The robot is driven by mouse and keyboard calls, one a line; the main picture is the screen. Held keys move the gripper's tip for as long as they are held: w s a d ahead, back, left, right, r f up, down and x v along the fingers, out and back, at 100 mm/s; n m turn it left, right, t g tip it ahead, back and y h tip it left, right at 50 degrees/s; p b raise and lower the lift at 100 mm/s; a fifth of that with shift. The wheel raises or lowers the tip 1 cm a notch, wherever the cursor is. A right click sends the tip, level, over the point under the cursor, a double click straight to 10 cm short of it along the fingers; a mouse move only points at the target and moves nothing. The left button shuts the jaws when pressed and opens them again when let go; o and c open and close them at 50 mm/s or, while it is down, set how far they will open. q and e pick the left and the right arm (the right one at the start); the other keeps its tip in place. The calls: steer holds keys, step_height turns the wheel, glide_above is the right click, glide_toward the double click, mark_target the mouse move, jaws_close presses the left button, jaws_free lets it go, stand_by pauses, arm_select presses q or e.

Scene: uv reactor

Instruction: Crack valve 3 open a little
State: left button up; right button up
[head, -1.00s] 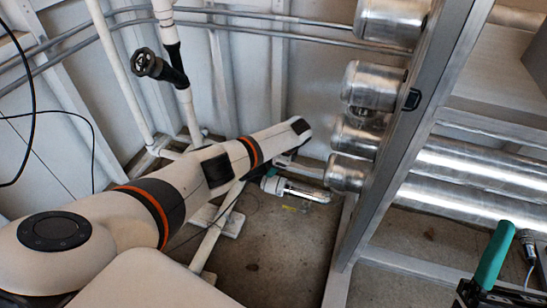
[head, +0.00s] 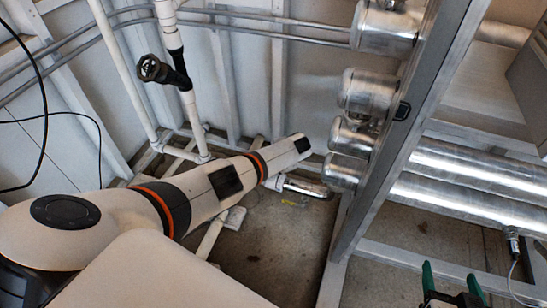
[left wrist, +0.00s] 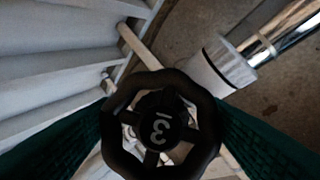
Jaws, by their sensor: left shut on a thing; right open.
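Valve 3 shows in the left wrist view as a black handwheel (left wrist: 161,83) with a 3 on its hub, seen face-on and close up. The green fingers of my left gripper (left wrist: 161,125) are shut on the wheel, one at each side of its rim. In the head view my left arm reaches in from the left, and its gripper and valve 3 are hidden behind the arm. My right gripper (head: 452,284) is open and empty at the bottom right, with its two green fingers apart.
Another black handwheel (head: 150,67) sits on a white upright pipe at the upper left. Silver cylinders (head: 368,92) stick out beside a metal frame post (head: 385,160). Large silver pipes (head: 460,165) run at the right.

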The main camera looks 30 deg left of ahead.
arm_select(q)
steer(key=shift+d+n, duration=0.1)
steer(key=shift+n, duration=0.6)
steer(key=shift+n+t+y, duration=0.3)
steer(key=shift+n+y, duration=0.3)
steer(key=shift+n, duration=0.2)
arm_select(e)
steer(key=shift+s+d+f+g, duration=0.15)
steer(key=shift+s+f+g, duration=0.1)
steer(key=shift+f+g, duration=0.05)
arm_select(q)
steer(key=o, duration=0.9)
steer(key=shift+r, duration=0.1)
